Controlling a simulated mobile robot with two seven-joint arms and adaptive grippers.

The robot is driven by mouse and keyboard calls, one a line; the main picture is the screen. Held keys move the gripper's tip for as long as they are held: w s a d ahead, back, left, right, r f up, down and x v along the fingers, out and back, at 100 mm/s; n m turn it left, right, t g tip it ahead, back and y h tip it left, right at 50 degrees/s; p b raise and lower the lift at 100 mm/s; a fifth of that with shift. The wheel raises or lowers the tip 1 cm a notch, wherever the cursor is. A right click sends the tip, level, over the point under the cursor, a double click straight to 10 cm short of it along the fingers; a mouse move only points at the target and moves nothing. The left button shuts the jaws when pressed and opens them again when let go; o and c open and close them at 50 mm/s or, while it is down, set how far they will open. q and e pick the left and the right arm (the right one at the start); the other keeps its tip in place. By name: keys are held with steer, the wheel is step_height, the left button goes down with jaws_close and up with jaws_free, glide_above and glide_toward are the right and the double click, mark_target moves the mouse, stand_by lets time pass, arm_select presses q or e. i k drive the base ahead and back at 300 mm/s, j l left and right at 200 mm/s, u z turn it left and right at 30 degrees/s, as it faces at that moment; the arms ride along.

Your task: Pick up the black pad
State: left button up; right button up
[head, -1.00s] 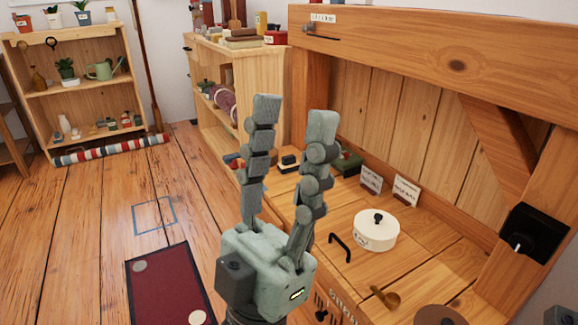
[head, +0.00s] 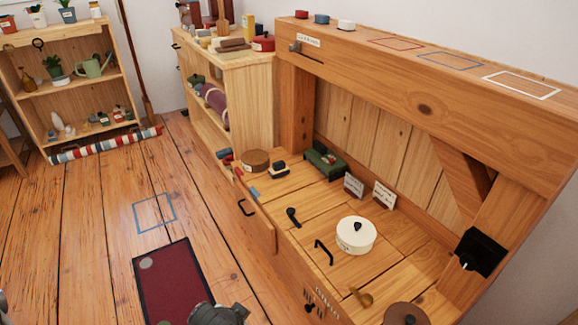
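A small black block-like thing (head: 278,168) lies on the far left part of the wooden bench top, between a round brown piece (head: 255,160) and a dark green box (head: 324,162). A larger black square piece (head: 480,252) with a pale pin or lever sits on the timber post at the right. I cannot tell for certain which of these is the black pad. Neither gripper's fingers show. Only grey parts of mine cut into the bottom edge and the left edge, far from both black things.
The bench top (head: 312,268) also holds a white lidded pot (head: 356,235), a wooden scoop (head: 361,297), two cards and black handles. A heavy timber beam (head: 420,95) runs above the bench's back. A dark red mat (head: 175,283) lies on the open floor at left.

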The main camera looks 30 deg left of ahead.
mark_target(279, 169)
steer(key=j+z, duration=0.15)
steer(key=z, duration=0.25)
steer(key=i+j+z, duration=0.1)
steer(key=z, duration=0.25)
steer(key=j+z, duration=0.7)
steer(key=j, duration=0.15)
steer(key=k+j+z, duration=0.25)
steer(key=j, duration=0.2)
steer(key=k+j+z, duration=0.1)
steer(key=j, duration=0.25)
steer(key=k+j, duration=0.1)
steer(key=j, duration=0.3)
steer(key=j+z, duration=0.15)
steer(key=j, duration=0.2)
steer(key=k, duration=0.05)
